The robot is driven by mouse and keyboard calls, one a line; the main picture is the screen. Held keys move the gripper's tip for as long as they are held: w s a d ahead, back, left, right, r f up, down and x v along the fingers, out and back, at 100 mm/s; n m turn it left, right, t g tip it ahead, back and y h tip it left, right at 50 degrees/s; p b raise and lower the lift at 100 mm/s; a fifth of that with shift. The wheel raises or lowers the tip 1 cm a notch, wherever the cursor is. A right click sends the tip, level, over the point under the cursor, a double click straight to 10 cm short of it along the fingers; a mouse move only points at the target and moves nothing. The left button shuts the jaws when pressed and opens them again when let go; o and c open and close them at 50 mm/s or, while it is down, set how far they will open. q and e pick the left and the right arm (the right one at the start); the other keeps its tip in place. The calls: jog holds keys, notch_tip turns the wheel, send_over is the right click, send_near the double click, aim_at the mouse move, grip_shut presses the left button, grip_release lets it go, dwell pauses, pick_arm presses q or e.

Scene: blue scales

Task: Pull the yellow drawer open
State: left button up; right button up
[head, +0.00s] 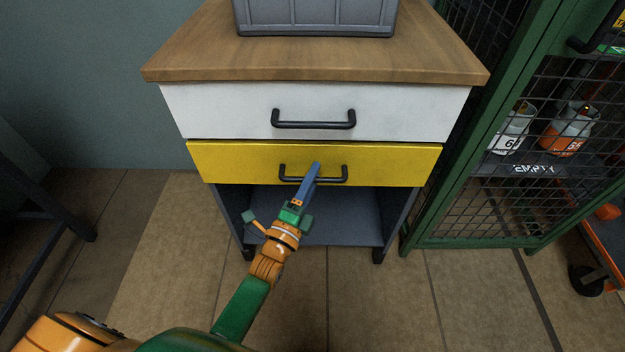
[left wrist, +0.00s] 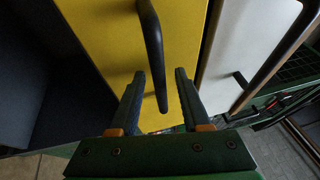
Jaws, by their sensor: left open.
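The yellow drawer (head: 240,160) sits under a white drawer in a wood-topped cabinet and looks shut. Its black bar handle (head: 335,180) runs level across the front. My left gripper (head: 314,168) is at the handle, right of its middle, with blue-grey fingers pointing at the drawer front. In the left wrist view, the open fingers (left wrist: 160,74) stand one on each side of the handle (left wrist: 152,45), in front of the yellow face (left wrist: 103,35). I see no clear contact with the handle. My right gripper is not in view.
The white drawer (head: 220,108) with a similar handle is just above. Below is an open dark shelf (head: 345,220). A grey case (head: 315,18) stands on the wooden top (head: 190,58). A green mesh cage (head: 480,215) is close on the right. The floor in front is clear.

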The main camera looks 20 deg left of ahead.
pick_arm(q)
grip_shut()
dwell(1.4)
